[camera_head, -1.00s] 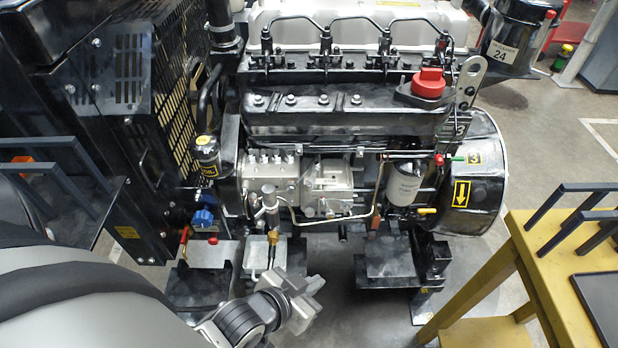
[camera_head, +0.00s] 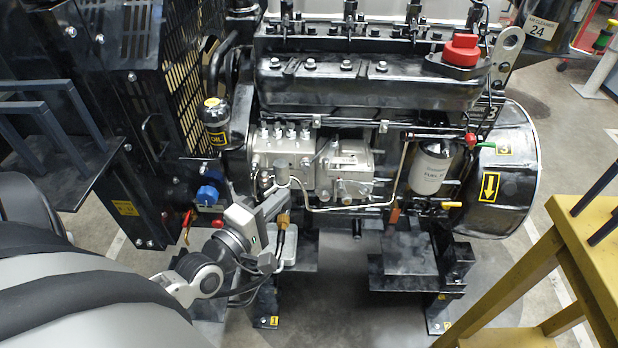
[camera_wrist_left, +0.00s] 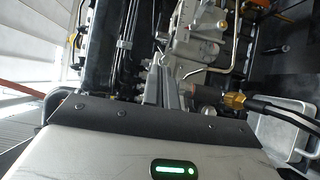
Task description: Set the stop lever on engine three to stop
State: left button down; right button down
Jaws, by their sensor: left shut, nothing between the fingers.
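I cannot tell for sure which part is the stop lever; small levers and fittings show on the pump. My left gripper (camera_head: 277,204) is shut and empty at the lower left of the pump, close to a brass fitting (camera_head: 283,221). In the left wrist view its closed fingers (camera_wrist_left: 165,84) point toward the pump (camera_wrist_left: 200,30); whether they touch anything is unclear. My right gripper is out of view.
A white fuel filter (camera_head: 431,168) and a yellow handle (camera_head: 446,205) are right of the pump. A blue cap (camera_head: 208,196) is at left. A yellow table (camera_head: 585,245) stands at lower right.

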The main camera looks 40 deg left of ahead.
pick_arm(q)
jog(key=w, duration=1)
jog(key=shift+d, duration=0.25)
jog(key=shift+d+n+y+p, duration=0.35)
jog(key=shift+y+p, duration=0.15)
jog(key=shift+p, duration=0.15)
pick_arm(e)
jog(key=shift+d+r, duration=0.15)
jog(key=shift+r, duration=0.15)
pick_arm(q)
jog(key=shift+w+d+n+y+p, duration=0.1)
jog(key=shift+d+n+y+p, duration=0.25)
jog(key=shift+y+p, duration=0.1)
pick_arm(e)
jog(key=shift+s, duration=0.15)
